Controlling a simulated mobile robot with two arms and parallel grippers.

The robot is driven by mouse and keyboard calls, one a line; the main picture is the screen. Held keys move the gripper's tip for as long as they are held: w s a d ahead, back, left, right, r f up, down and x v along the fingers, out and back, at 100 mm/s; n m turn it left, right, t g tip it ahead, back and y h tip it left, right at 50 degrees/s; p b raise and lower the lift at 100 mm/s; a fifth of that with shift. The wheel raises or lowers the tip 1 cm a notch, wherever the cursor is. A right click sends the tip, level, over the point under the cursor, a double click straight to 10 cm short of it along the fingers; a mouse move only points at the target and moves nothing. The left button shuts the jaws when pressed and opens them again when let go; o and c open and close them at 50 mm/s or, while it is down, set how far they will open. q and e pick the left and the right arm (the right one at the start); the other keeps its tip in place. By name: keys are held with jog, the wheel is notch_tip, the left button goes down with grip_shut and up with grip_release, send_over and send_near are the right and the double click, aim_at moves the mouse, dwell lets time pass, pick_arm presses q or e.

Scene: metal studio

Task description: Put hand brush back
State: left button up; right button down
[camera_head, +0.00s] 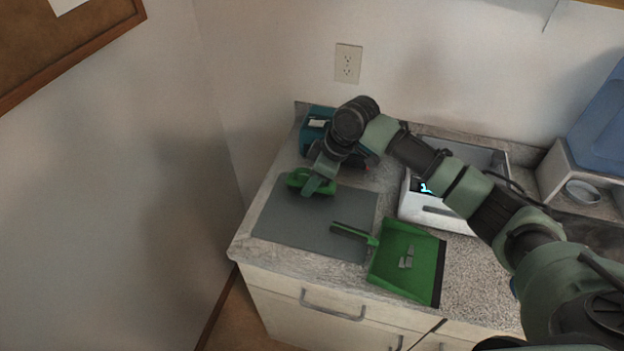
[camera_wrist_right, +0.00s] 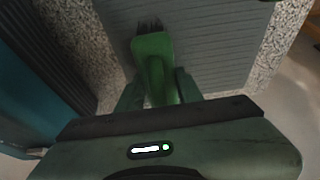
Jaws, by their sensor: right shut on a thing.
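The green hand brush (camera_head: 298,178) is at the back left of the counter, over the upper left part of the grey mat (camera_head: 316,224). My right gripper (camera_head: 318,180) reaches down over the brush and is shut on it. In the right wrist view the green brush (camera_wrist_right: 153,52) with dark bristles at its far end sits between the fingers of the gripper (camera_wrist_right: 155,92). I cannot tell whether the bristles touch the mat. A green dustpan (camera_head: 409,262) with small grey bits in it lies right of the mat. My left gripper is not in view.
A teal and black box-like item (camera_head: 316,128) stands behind the brush, partly hidden by my arm. A white tray-like box (camera_head: 430,211) is at the back middle. A white stand (camera_head: 572,181) with a blue container (camera_head: 600,125) is at right. Walls close off the left and back.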

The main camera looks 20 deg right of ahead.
jog(key=c, duration=0.9)
grip_release()
jog(key=shift+f, duration=0.1)
jog(key=b+v, duration=0.1)
jog(key=v, duration=1.1)
jog(key=shift+b, duration=0.4)
